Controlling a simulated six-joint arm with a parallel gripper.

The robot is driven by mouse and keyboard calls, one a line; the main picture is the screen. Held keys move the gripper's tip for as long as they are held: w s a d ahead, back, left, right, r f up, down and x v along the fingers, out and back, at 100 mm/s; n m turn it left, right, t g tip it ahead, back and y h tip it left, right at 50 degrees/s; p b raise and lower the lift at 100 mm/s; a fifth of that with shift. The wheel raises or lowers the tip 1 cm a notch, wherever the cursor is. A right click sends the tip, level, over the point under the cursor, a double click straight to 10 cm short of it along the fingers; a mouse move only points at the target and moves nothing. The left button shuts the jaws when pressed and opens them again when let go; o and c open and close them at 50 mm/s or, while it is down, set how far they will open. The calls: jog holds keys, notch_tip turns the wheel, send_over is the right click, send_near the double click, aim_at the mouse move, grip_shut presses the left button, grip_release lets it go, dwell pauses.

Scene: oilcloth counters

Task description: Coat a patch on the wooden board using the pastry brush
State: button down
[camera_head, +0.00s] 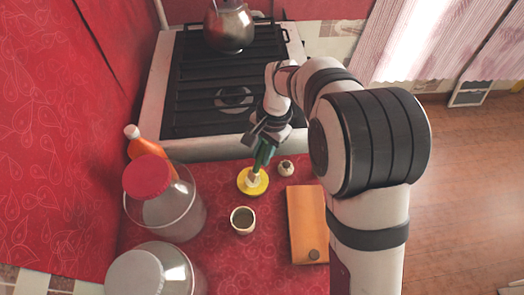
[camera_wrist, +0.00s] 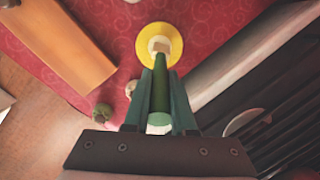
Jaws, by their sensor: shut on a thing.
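The pastry brush (camera_wrist: 160,75) has a green handle and a pale head. My gripper (camera_wrist: 160,88) is shut on its handle, with the head pointing away from the jaws. In the head view my gripper (camera_head: 264,152) is in front of the stove, and the brush head (camera_head: 254,178) is at the yellow round dish (camera_head: 244,188). The wrist view shows the head over the middle of this dish (camera_wrist: 177,52); I cannot tell whether they touch. The wooden board (camera_head: 306,220) lies flat on the red counter, to the right of and nearer than the dish; it also shows in the wrist view (camera_wrist: 62,42).
A small pale pot (camera_head: 286,168) stands right of the dish, and a cup (camera_head: 243,221) stands nearer. Red-lidded (camera_head: 170,212) and grey-lidded (camera_head: 150,275) jars and an orange bottle (camera_head: 145,146) are at left. The stove (camera_head: 215,148) with a kettle (camera_head: 229,28) is behind.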

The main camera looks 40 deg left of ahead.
jog(key=shift+f, duration=0.35)
dwell(0.6)
jog(key=shift+r, duration=0.1)
jog(key=shift+r, duration=3.45)
jog(key=w+d+r, duration=0.2)
jog(key=d+r, duration=0.2)
jog(key=d, duration=0.7)
jog(key=w+d+r, duration=0.3)
jog(key=d+r, duration=0.1)
jog(key=d, duration=0.8)
jog(key=w+d+r, duration=0.3)
jog(key=d+r, duration=0.1)
jog(key=d, duration=0.7)
jog(key=shift+d, duration=0.4)
